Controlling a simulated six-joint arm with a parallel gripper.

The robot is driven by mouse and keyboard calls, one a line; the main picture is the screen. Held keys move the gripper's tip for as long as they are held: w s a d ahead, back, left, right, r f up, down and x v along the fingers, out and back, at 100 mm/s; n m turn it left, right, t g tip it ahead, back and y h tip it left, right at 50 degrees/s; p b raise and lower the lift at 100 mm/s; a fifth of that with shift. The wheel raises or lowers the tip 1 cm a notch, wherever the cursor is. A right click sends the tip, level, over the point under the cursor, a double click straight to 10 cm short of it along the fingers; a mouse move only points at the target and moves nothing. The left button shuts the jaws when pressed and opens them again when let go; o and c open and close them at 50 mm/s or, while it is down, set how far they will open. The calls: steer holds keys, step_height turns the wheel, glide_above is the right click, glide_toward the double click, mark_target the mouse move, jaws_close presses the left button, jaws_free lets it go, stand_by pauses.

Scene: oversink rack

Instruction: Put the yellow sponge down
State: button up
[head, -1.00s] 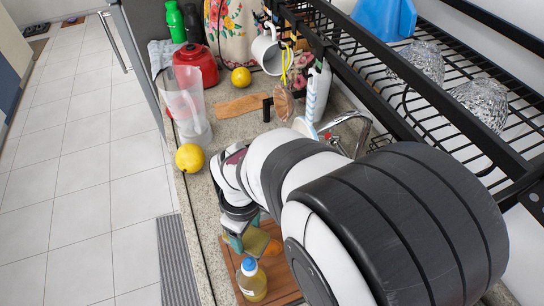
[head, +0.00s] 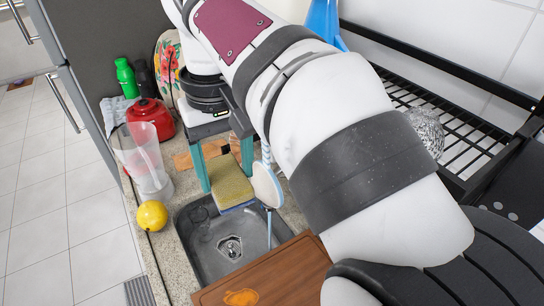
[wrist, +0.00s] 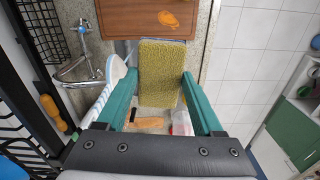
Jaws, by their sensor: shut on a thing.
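The yellow sponge (head: 230,184), with a blue-grey underside, is held between the teal fingers of my gripper (head: 227,178). It is up in the air over the back part of the sink (head: 200,246). In the wrist view the sponge (wrist: 163,62) sticks out past the fingertips of my gripper (wrist: 160,78), with its rough yellow face toward the camera. A finger is on each side of it. I see nothing touching it from below.
A wooden cutting board (head: 262,272) with an orange patch (head: 240,297) lies in front. A white-headed brush (head: 266,186) stands right beside the sponge. A lemon (head: 152,215), a clear jug (head: 146,165) and a red appliance (head: 150,115) are left. A black rack (head: 462,150) is right.

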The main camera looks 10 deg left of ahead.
stand_by(0.3)
steer(key=shift+n, duration=0.5)
steer(key=d+f, duration=0.4)
steer(key=f, duration=0.7)
steer(key=s+d+f, duration=0.1)
steer(key=d+f, duration=0.3)
steer(key=f, duration=0.7)
steer(key=s+d+f, duration=0.1)
steer(key=d+f, duration=0.3)
steer(key=f, duration=0.7)
steer(key=shift+d+f, duration=0.3)
steer(key=shift+f, duration=0.1)
steer(key=shift+f, duration=0.1)
steer(key=o, duration=1.2)
